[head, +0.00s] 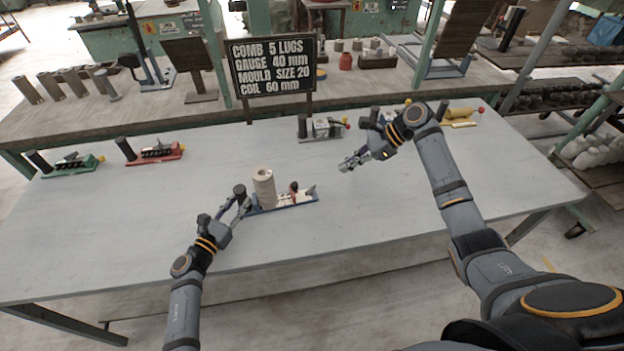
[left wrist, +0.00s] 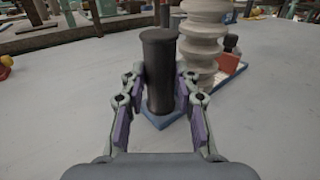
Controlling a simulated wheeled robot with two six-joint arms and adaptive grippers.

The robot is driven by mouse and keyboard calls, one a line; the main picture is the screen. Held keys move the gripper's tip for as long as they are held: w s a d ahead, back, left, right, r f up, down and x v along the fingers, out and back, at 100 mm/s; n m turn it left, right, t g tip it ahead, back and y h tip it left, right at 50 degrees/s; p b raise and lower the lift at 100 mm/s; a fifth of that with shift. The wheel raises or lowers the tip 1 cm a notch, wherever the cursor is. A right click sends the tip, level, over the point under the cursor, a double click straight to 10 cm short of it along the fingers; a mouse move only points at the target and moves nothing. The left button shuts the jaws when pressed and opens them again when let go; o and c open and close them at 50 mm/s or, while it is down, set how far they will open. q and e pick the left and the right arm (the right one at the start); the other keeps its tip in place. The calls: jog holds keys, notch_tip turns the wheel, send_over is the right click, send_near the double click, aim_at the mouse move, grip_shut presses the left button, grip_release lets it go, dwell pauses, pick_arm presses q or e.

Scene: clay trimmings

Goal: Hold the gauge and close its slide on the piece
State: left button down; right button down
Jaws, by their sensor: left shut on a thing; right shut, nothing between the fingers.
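The gauge (head: 297,201) is a flat blue-edged base with a pale scale, lying on the grey table. A dark upright post (head: 239,191) stands at its left end, and my left gripper (head: 236,206) is shut on this post. The post fills the space between the fingers in the left wrist view (left wrist: 160,75). A beige ridged clay piece (head: 263,187) stands upright next to the post. My right gripper (head: 350,163) is shut and empty above the table, right of the gauge.
A sign (head: 272,67) at the back reads comb 5 lugs, gauge 40 mm, mould size 20, coil 60 mm. Green (head: 72,166), red (head: 154,153) and grey (head: 321,128) tools stand along the table's back. The front of the table is clear.

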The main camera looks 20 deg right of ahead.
aim_at(293, 184)
jog(key=x, duration=0.9)
jog(key=shift+a+f, duration=0.1)
jog(key=shift+a, duration=0.15)
jog(key=a, duration=0.1)
jog(key=w+a, duration=0.1)
jog(key=a, duration=0.1)
jog(key=shift+a+f, duration=0.15)
jog(key=shift+f, duration=0.1)
jog(key=shift+w+a, duration=0.2)
jog(key=shift+a, duration=0.25)
jog(key=a, duration=0.4)
jog(key=shift+a, duration=0.25)
